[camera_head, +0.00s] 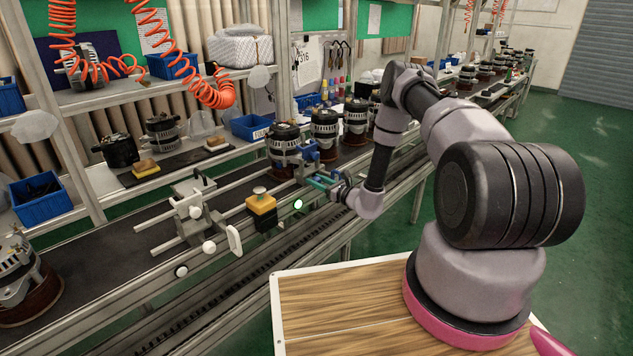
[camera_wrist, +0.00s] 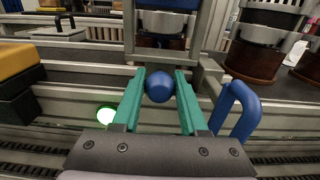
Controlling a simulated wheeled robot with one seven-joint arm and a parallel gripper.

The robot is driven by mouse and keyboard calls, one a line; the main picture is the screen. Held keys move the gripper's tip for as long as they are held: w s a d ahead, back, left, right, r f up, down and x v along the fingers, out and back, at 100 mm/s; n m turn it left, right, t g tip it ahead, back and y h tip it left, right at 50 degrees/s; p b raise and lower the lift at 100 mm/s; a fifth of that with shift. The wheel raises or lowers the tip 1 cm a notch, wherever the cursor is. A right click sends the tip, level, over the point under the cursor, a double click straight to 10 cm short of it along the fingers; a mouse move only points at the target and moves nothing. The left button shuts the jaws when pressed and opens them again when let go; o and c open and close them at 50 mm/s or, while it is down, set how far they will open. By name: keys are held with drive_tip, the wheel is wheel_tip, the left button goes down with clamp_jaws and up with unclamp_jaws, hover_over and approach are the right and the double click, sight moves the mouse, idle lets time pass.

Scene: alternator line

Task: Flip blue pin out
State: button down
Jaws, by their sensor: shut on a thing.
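The blue pin shows in the wrist view as a round blue knob (camera_wrist: 159,88) at the front of a grey metal bracket (camera_wrist: 203,88). My gripper (camera_wrist: 159,76) has its two teal fingers on either side of this knob and is shut on it. In the head view my gripper (camera_head: 316,181) is at the line's front rail, below a blue block (camera_head: 310,152) on the fixture. The knob itself is hard to make out there. A curved blue handle (camera_wrist: 236,108) stands just right of my fingers in the wrist view.
A yellow button box (camera_head: 262,212) and a lit green lamp (camera_head: 298,204) are on the rail to the left. A clamp fixture with rods (camera_head: 190,215) is further left. Several alternators, including one behind the bracket (camera_head: 284,145), stand along the conveyor.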

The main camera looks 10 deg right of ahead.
drive_tip(key=v, duration=0.3)
drive_tip(key=shift+d, duration=0.1)
drive_tip(key=shift+s, duration=0.1)
drive_tip(key=shift+c, duration=2.2)
unclamp_jaws()
drive_tip(key=v, duration=1)
drive_tip(key=shift+s+d, duration=0.25)
drive_tip(key=shift+s, duration=0.1)
